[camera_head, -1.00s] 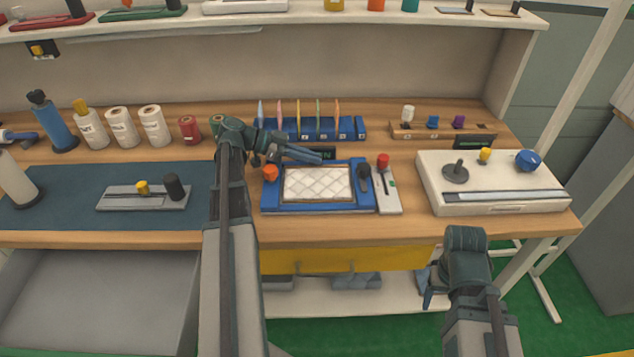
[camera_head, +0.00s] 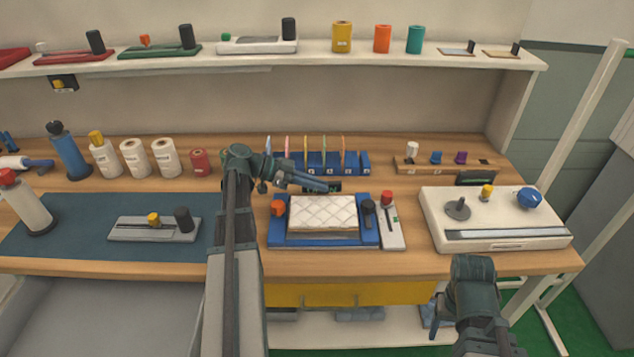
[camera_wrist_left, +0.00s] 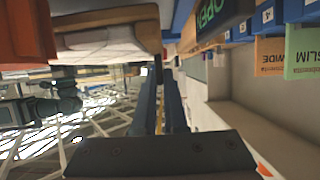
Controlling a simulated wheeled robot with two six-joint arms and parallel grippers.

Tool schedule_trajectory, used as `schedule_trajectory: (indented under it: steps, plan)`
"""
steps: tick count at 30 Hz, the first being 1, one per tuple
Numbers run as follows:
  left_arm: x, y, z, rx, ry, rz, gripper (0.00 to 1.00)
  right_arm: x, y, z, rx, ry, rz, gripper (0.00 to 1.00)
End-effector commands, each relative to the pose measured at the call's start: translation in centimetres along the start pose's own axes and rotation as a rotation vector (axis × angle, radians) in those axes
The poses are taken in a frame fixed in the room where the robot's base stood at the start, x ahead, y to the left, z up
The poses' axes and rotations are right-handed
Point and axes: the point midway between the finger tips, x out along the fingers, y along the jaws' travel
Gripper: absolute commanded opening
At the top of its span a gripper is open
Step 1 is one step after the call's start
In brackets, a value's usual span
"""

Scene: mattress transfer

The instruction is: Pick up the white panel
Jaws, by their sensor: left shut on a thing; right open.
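The white panel (camera_head: 322,213) is a quilted white slab over the blue tray (camera_head: 283,240) in the middle of the bench. Its front side face shows, and it looks raised from the tray. My left gripper (camera_head: 328,186) reaches over the bench to the panel's back edge and is shut on it; the exact grip is hard to see. In the left wrist view the panel (camera_wrist_left: 100,45) lies just beyond the left fingers (camera_wrist_left: 165,85). My right gripper (camera_head: 437,316) is open and empty, low in front of the bench edge.
An orange knob (camera_head: 278,208) stands left of the panel. A dark knob (camera_head: 368,207) and a red-topped slider plate (camera_head: 391,228) stand right. A blue rack (camera_head: 312,165) is behind, and a white console (camera_head: 500,220) is at right. Bare wood lies in front of the tray.

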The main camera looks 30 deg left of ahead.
Motion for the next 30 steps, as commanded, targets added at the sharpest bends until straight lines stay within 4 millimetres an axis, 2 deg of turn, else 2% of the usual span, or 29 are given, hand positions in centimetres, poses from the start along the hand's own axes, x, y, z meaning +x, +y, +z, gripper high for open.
schedule_trajectory:
  steps: [1,3,12,18,23,30]
  plan:
    - [0.3,1.9,-0.1,0.0,0.0,0.001,0.0,0.0,0.0,0.0,0.0,0.0,0.0,0.69]
    - [0.4,3.4,-0.3,0.0,0.0,0.0,0.0,-0.1,0.0,0.0,0.0,0.0,0.0,0.69]
    - [1.1,10.0,-1.3,0.0,0.0,0.0,0.0,-0.8,0.1,0.0,0.0,0.0,0.0,0.69]
    - [1.4,13.6,-1.8,0.0,0.0,0.0,0.0,-1.1,0.1,0.1,0.0,0.0,0.0,0.69]
    - [1.5,14.8,-1.9,0.0,0.0,0.0,0.0,-1.2,0.1,0.1,0.0,0.0,0.0,0.69]
    - [1.5,14.9,-1.9,0.0,0.0,0.0,0.0,-1.1,0.1,0.1,0.0,0.0,0.0,0.69]
